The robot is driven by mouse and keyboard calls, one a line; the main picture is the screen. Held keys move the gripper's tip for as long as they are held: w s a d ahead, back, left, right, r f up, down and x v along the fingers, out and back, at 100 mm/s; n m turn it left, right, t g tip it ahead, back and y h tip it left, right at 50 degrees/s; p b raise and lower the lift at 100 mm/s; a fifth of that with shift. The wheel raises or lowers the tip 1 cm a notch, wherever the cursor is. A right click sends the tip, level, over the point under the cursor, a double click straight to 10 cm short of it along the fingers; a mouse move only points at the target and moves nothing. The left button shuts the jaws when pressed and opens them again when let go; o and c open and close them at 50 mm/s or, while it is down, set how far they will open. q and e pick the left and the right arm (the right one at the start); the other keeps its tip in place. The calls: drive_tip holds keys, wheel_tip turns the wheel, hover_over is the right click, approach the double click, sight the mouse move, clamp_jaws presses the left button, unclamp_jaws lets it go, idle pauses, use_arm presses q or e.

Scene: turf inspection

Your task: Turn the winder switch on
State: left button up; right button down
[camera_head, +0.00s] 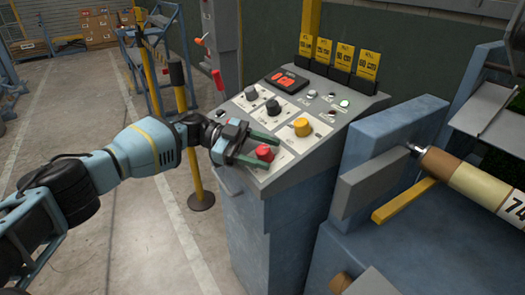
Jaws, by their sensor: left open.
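A sloped grey control panel (318,150) stands on a blue-grey cabinet at the centre. It carries a dark grey knob (251,93), a black knob (273,107), a yellow knob (302,126) and a red knob (265,152). The labels are too small to read, so I cannot tell which is the winder switch. My left gripper (268,153) is open at the panel's near left corner. Its two green fingers lie on either side of the red knob; I cannot tell whether they touch it. My right gripper is out of view.
A blue machine with a labelled roll (474,182) stands close at right. Yellow-black posts (190,140) stand left of the cabinet.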

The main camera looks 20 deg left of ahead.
use_arm(q)
drive_tip(key=a, duration=0.2)
drive_tip(key=a+b, duration=0.1)
drive_tip(key=a, duration=0.4)
drive_tip(key=shift+r, duration=0.4)
drive_tip(key=shift+a+r, duration=0.15)
drive_tip(key=shift+a, duration=0.25)
